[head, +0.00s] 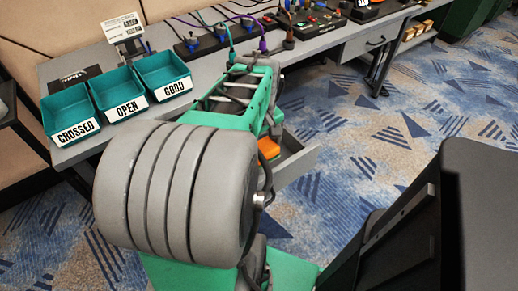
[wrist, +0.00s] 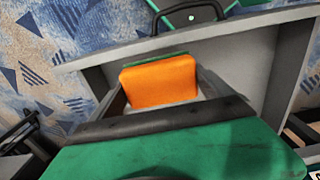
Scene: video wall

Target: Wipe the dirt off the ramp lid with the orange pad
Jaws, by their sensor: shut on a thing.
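The orange pad (wrist: 160,82) is in the middle of the wrist view, with a thin green edge along its top. My gripper (wrist: 161,92) is shut on it, with one finger on each side. In the head view the orange pad (head: 268,147) shows just right of my arm, over the open grey drawer (head: 298,166). In the wrist view the drawer's grey front (wrist: 245,35) lies behind the pad. I cannot tell whether the pad touches the drawer. I cannot make out the ramp lid or any dirt; my arm hides part of the bench.
Teal bins marked CROSSED (head: 72,116), OPEN (head: 118,94) and GOOD (head: 163,76) stand on the grey bench at left. Cable boards (head: 205,42) line its back. A black handle (wrist: 190,14) sits on the drawer front. Patterned carpet (head: 400,120) is clear at right.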

